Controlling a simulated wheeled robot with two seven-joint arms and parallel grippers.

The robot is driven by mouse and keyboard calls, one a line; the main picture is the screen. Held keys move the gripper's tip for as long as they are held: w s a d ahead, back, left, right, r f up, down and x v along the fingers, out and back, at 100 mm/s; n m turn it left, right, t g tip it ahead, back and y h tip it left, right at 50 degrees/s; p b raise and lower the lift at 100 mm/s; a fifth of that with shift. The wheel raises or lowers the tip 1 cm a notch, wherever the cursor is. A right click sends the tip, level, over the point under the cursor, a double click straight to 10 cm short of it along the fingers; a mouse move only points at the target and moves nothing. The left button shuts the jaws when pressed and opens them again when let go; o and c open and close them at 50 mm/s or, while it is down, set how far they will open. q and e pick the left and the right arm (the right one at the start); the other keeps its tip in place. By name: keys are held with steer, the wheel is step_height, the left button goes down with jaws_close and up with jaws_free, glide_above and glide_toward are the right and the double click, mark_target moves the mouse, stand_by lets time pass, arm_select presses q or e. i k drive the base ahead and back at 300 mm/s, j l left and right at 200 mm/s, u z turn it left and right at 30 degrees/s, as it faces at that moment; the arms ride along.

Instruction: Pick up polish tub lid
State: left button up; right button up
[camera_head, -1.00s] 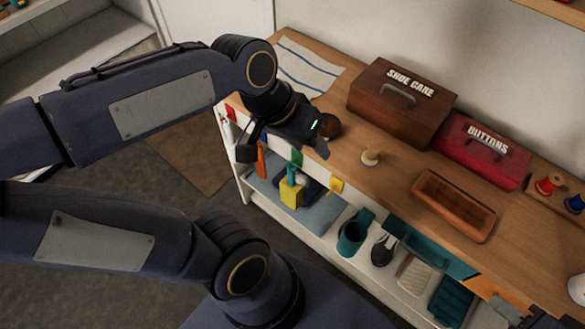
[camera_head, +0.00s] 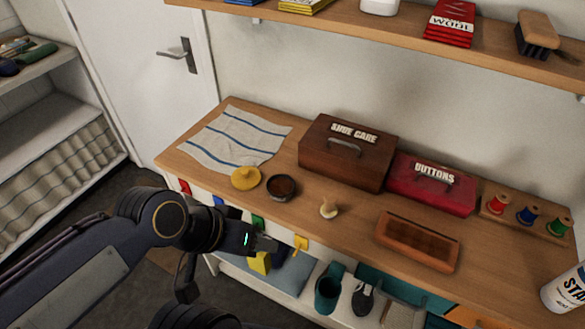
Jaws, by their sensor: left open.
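The polish tub lid (camera_head: 246,178), round and yellow with a small knob, lies on the wooden counter just left of the open polish tub (camera_head: 281,188), which is dark and round with brown polish inside. My left gripper (camera_head: 228,267) is open and empty. It appears at the counter's front edge, below the lid and tub in the picture and apart from both. My right gripper is out of view.
A striped cloth (camera_head: 238,137) lies behind the lid. A brown shoe care box (camera_head: 345,153), a red buttons box (camera_head: 432,184) and a wooden tray (camera_head: 417,241) stand to the right. A small cream object (camera_head: 328,209) sits nearby. A shelf (camera_head: 400,33) hangs above.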

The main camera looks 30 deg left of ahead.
mark_target(245, 178)
steer(key=u, duration=1.35)
steer(key=i+j+z, duration=0.3)
steer(key=j, duration=0.35)
steer(key=i+j+z, duration=0.35)
steer(key=j, duration=0.4)
steer(key=i+j+z, duration=0.15)
steer(key=j, duration=0.25)
steer(key=i+j+z, duration=0.15)
steer(key=j, duration=0.25)
